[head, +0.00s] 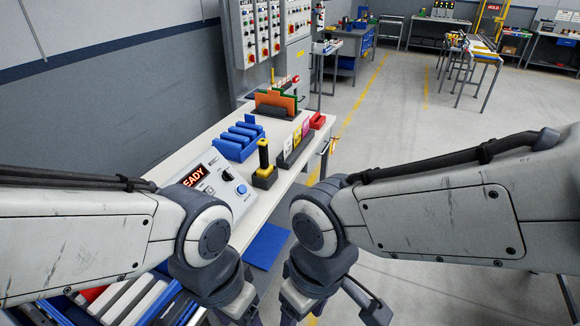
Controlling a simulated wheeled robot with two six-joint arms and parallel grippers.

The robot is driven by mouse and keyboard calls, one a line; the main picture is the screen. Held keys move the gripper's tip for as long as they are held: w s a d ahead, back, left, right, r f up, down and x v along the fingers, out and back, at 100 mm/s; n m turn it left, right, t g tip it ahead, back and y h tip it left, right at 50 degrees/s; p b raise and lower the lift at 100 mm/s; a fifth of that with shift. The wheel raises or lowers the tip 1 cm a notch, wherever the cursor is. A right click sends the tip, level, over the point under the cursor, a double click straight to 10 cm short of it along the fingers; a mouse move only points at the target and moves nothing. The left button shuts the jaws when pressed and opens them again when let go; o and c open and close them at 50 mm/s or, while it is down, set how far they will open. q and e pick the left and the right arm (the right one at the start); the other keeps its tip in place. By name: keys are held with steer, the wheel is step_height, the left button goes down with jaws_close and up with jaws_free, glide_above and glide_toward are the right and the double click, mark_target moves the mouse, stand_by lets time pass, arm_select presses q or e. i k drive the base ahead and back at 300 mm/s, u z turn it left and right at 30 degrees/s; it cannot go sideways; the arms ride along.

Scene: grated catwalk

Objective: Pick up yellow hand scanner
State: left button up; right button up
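The yellow hand scanner (264,157) appears to be the black and yellow upright device on the white workbench (281,187). It stands in a small black and yellow holder (265,178), right of the control box. My two arms come in from the left and right and bend down in front of the bench. Their wrists reach the bottom edge of the head view, well below and nearer than the scanner. The fingers of both grippers are cut off, so their opening and anything in them are hidden. Neither arm touches the scanner.
A control box (214,182) with a red READY display stands left of the scanner. Blue bins (238,142) are behind it, and a dark card rack (296,152) is on its right. Orange and green panels (276,102) stand farther back. Open floor lies right of the bench.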

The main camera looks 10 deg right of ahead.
mark_target(266, 169)
steer(key=u, duration=3.2)
steer(key=k, duration=1)
steer(key=z, duration=3.05)
steer(key=i, duration=0.65)
